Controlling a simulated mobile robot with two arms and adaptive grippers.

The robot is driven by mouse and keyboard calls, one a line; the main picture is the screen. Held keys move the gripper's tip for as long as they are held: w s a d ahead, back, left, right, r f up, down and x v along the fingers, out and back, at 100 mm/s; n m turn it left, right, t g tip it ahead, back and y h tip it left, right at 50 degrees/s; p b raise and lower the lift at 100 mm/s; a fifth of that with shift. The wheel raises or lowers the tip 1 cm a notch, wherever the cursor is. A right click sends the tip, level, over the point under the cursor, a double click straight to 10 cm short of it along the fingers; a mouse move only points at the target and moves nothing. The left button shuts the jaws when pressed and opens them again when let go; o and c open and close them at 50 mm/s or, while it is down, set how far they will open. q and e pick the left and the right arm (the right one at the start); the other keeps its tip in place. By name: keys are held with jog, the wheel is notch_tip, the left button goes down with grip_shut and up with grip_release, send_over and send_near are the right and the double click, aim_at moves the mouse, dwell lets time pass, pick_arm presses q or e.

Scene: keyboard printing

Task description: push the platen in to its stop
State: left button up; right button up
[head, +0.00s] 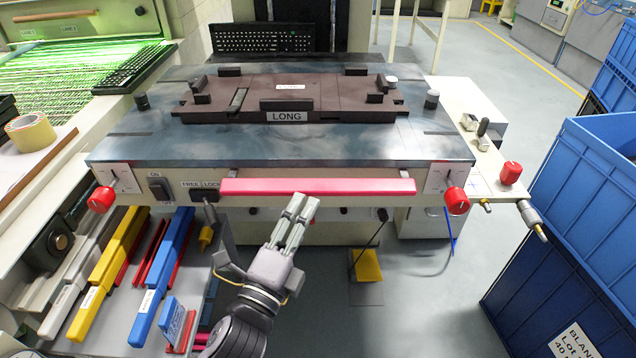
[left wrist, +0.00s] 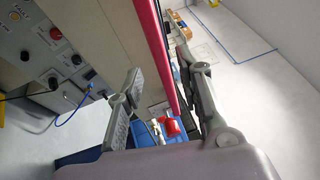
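The platen (head: 400,148) is a wide grey-blue slab carrying a dark brown fixture (head: 345,101) marked LONG. A long red bar (head: 350,186) runs along its front edge. My left gripper (head: 304,202) is just below and in front of the bar's middle, fingers pointing at it. In the left wrist view the fingers (left wrist: 158,62) are spread apart, and the red bar (left wrist: 158,50) runs through the picture between them. Contact with the bar cannot be told. A FREE/LOCK lever (head: 207,205) sits left of the bar. My right gripper is out of view.
Red knobs (head: 101,199) and (head: 456,200) flank the platen's front. Yellow (head: 108,262) and blue (head: 164,272) holders lie on a lower shelf at left. Blue crates (head: 560,215) stand at right. A yellow pedal (head: 367,265) is on the floor below. A keyboard (head: 262,38) is behind.

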aim_at(314, 195)
pick_arm(q)
jog(key=x, duration=0.7)
jog(key=shift+w, duration=0.15)
grip_shut()
dwell(0.7)
